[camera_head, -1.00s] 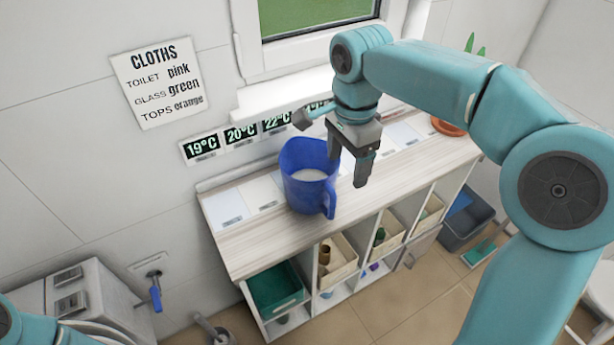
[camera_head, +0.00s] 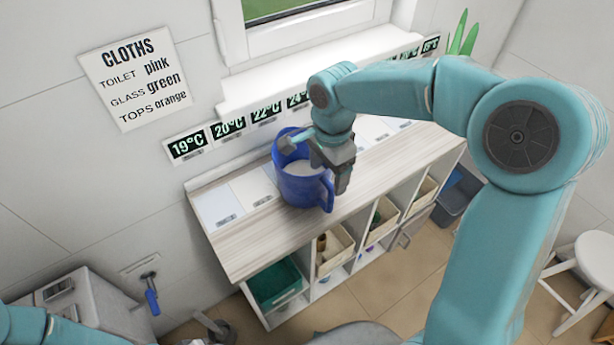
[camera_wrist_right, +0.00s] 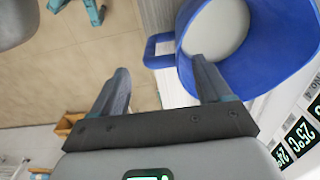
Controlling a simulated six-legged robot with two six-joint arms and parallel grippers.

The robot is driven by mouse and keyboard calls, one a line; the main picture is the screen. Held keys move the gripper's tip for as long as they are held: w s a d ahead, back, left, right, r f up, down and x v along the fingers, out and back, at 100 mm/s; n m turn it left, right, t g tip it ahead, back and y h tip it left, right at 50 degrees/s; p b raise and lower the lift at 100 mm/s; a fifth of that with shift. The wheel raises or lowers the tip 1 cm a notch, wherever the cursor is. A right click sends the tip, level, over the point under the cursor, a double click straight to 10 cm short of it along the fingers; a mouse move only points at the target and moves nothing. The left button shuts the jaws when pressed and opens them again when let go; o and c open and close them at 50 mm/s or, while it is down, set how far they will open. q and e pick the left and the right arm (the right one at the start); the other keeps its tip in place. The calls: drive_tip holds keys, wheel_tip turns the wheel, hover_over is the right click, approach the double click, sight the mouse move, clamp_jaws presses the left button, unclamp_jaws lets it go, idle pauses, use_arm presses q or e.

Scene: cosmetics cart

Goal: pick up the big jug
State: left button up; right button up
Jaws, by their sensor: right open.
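The big jug (camera_head: 298,190) is blue and stands upright on the wooden shelf top. Its mouth faces up and a pale inside shows. Its handle (camera_head: 328,190) sticks out toward the front right. My right gripper (camera_head: 340,182) is open at the handle side of the jug. In the right wrist view, the jug (camera_wrist_right: 264,82) fills the upper right, and its handle (camera_wrist_right: 149,52) lies in line with the gap between the open fingers (camera_wrist_right: 160,66). I cannot tell whether they touch it. Part of my left arm shows at the lower left of the head view; its jaws are not clear.
The shelf unit (camera_head: 243,235) stands against the wall below temperature signs (camera_head: 228,127). Its compartments hold a green bin (camera_head: 275,285) and beige bins (camera_head: 333,250). A tap (camera_head: 151,298) is at the left. A white stool (camera_head: 594,265) stands at the right.

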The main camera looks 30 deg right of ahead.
sight(330, 184)
drive_tip(key=shift+a+f, duration=0.1)
drive_tip(key=shift+f, duration=0.35)
drive_tip(key=shift+s+f, duration=0.15)
drive_tip(key=shift+s+d+f+p, duration=0.15)
drive_tip(key=shift+f+p, duration=0.2)
drive_tip(key=shift+f, duration=0.2)
drive_tip(key=shift+s+d+f+p, duration=0.1)
drive_tip(key=shift+f+p, duration=0.2)
drive_tip(key=shift+f, duration=0.25)
drive_tip(key=f, duration=0.3)
drive_tip(key=shift+w+a, duration=0.15)
drive_tip(key=shift+w, duration=0.25)
drive_tip(key=shift+s+r, duration=0.1)
drive_tip(key=shift+s, duration=0.15)
drive_tip(key=shift+w, duration=0.15)
drive_tip(key=c, duration=1.4)
clamp_jaws()
